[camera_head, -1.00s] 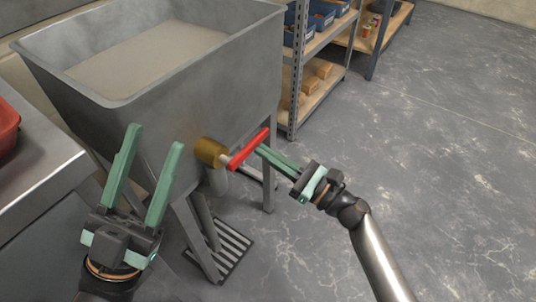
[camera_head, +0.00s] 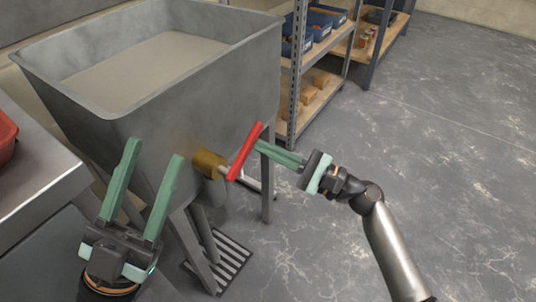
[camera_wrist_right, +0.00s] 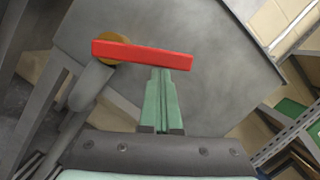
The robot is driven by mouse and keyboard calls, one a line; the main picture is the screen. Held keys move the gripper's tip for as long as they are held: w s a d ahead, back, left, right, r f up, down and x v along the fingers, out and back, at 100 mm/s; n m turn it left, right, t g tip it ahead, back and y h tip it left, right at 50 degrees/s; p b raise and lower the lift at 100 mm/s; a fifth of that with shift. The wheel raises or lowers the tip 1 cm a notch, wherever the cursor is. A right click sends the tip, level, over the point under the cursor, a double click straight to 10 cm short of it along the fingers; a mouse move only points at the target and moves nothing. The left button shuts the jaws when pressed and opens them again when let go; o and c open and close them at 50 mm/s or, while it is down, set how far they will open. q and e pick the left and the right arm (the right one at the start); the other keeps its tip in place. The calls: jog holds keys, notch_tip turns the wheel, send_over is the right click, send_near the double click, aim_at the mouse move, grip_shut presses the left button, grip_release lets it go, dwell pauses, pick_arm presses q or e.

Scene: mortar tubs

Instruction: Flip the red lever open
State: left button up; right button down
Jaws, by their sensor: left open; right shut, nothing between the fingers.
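The red lever (camera_head: 244,153) sits on a brass valve (camera_head: 208,164) at the lower front of the grey metal tub (camera_head: 190,105). In the head view the lever slants up to the right. My right gripper (camera_head: 259,146) is shut with nothing between its fingers; its tips are at the lever's upper part. My left gripper (camera_head: 155,150) is open and empty, in front of the tub's left side.
A metal shelf rack (camera_head: 297,70) with blue bins and wooden blocks stands behind the tub. A floor grate (camera_head: 222,262) lies under the valve. A steel counter (camera_head: 40,170) with a red container (camera_head: 5,135) is at the left. The floor at right is clear.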

aim_at(253, 137)
jog(key=r+n, duration=0.1)
jog(key=r+n+g, duration=0.1)
jog(key=n, duration=0.1)
jog(key=s+r+n+p, duration=0.1)
jog(key=shift+a, duration=0.3)
jog(key=r+n, duration=0.1)
jog(key=n, duration=0.1)
jog(key=s+a+n+g+p, duration=0.1)
jog(key=n, duration=0.1)
jog(key=s+r+n+p, duration=0.1)
jog(key=n, duration=0.1)
jog(key=shift+s+a+r+n+g+h, duration=0.15)
jog(key=shift+a+r+n+g+h, duration=0.15)
jog(key=shift+a+r+h, duration=0.1)
pick_arm(q)
jog(key=shift+m, duration=0.4)
jog(key=shift+s+a+r+p, duration=0.15)
jog(key=shift+r+p, duration=0.45)
jog(key=shift+r, duration=1.65)
pick_arm(e)
jog(key=shift+s+a+r+n, duration=0.1)
jog(key=shift+s+a+n, duration=0.3)
jog(key=shift+n, duration=0.4)
jog(key=shift+s, duration=0.1)
jog(key=shift+w+d, duration=0.1)
jog(key=shift+w, duration=0.1)
